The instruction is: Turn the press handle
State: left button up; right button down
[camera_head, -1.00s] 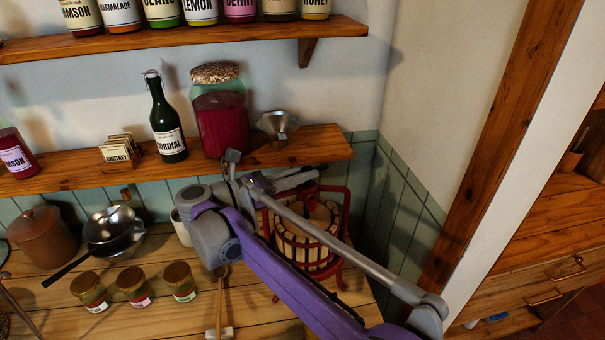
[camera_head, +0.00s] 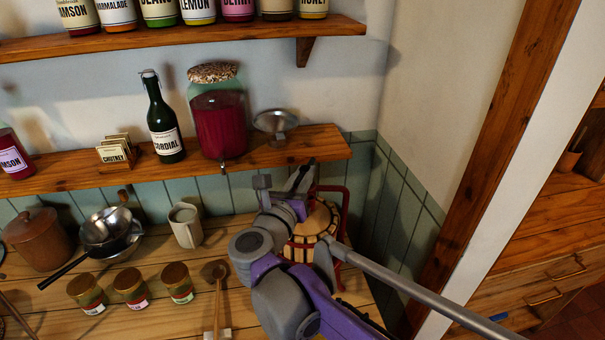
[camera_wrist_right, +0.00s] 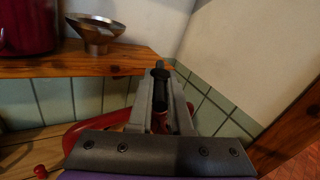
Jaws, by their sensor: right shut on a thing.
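The press (camera_head: 312,222) stands on the counter, with a slatted wooden basket and a red metal frame (camera_head: 346,205). My right arm hides much of its front and left side. My right gripper (camera_head: 303,176) is at the top of the press, below the wall shelf's right end. In the right wrist view, the right gripper (camera_wrist_right: 160,88) is shut on the black grip of the press handle (camera_wrist_right: 160,80), which stands upright between the fingers. A red part of the press (camera_wrist_right: 85,130) shows left of the fingers. My left gripper is not in view.
A wooden shelf (camera_head: 270,154) above holds a metal funnel (camera_head: 275,124), a large red jar (camera_head: 218,120) and a green bottle (camera_head: 161,120). A mug (camera_head: 186,226), several small jars and a wooden spoon (camera_head: 216,290) are left of my arm. The tiled wall corner is close on the right.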

jog(key=n+y, duration=0.1)
jog(key=y, duration=0.1)
jog(key=n+y+p, duration=0.1)
jog(key=y, duration=0.1)
jog(key=shift+d+r+n+t, duration=0.15)
jog(key=shift+d+n+t, duration=0.15)
jog(key=shift+t, duration=0.1)
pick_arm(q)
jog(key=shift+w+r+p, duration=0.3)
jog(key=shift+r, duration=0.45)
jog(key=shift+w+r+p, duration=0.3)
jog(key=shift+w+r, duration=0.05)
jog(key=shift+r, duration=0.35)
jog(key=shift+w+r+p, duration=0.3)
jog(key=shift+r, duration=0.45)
pick_arm(e)
jog(key=shift+n+y, duration=1.4)
jog(key=shift+y, duration=0.8)
jog(key=c, duration=0.8)
grip_release()
jog(key=shift+c, duration=0.2)
jog(key=shift+s, duration=0.1)
